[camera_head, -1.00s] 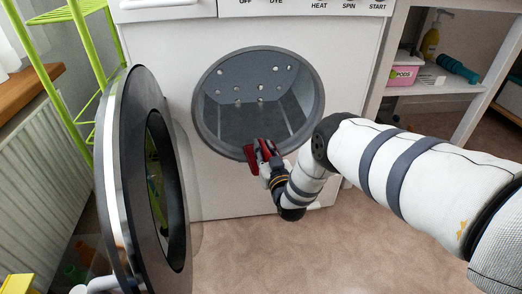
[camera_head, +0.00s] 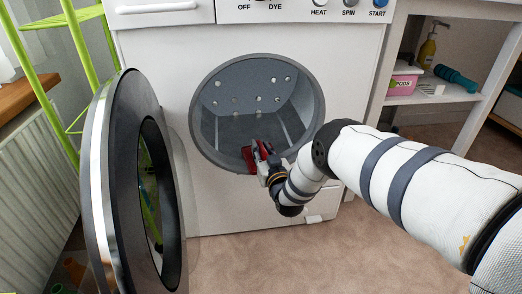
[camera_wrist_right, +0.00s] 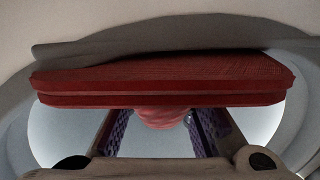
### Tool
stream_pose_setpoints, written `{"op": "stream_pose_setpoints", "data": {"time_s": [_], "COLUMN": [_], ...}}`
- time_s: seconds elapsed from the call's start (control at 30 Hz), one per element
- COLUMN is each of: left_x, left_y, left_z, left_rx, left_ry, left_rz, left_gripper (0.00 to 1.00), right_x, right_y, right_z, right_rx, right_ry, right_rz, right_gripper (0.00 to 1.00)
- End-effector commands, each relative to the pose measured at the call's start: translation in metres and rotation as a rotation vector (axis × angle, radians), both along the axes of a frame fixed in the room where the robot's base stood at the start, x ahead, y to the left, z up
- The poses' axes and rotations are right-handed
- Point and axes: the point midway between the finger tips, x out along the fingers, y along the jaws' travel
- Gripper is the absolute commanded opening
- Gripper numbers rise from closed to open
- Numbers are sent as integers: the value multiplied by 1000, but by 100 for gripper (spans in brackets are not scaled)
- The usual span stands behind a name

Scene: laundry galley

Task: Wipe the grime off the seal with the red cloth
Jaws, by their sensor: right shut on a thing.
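The grey seal (camera_head: 207,152) rings the round opening of the white washing machine, whose drum shows behind it. My right gripper (camera_head: 263,160) is at the lower right part of the ring, shut on the red cloth (camera_head: 249,160). In the right wrist view, the cloth (camera_wrist_right: 160,84) is a flat, wide red pad with a bunched part between the purple-lined fingers. Its far edge lies close against a grey band of the seal (camera_wrist_right: 150,42); whether it touches I cannot tell. I see no clear grime; the cloth and gripper hide part of the ring. My left gripper is not in view.
The machine's round door (camera_head: 96,190) stands open at the left. A green rack (camera_head: 88,60) is behind it. A shelf at the right holds a pink tub (camera_head: 404,82), a yellow bottle (camera_head: 428,48) and a teal bottle (camera_head: 456,78). The floor (camera_head: 330,255) in front is mostly clear.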

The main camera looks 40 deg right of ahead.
Motion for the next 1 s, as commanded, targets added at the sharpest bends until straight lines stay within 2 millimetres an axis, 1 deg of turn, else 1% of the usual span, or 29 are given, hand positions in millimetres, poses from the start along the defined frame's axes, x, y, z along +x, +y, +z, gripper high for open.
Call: {"op": "stream_pose_setpoints", "data": {"time_s": [0.03,0.2,0.4,0.7,0.8,1.0], "left_x": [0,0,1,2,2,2], "left_y": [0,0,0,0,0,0], "left_z": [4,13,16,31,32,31], "left_rx": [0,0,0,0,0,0], "left_ry": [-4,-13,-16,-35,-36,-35], "left_rz": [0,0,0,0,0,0], "left_gripper": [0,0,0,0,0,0], "right_x": [-6,-20,-26,-46,-48,-47], "right_y": [0,7,11,28,30,30], "right_z": [-2,-2,-4,0,-1,-2], "right_rx": [2,1,2,3,2,2], "right_ry": [9,8,10,7,7,6], "right_rz": [-5,-6,-5,-3,-3,-2], "right_gripper": [0,0,0,0,0,0]}}
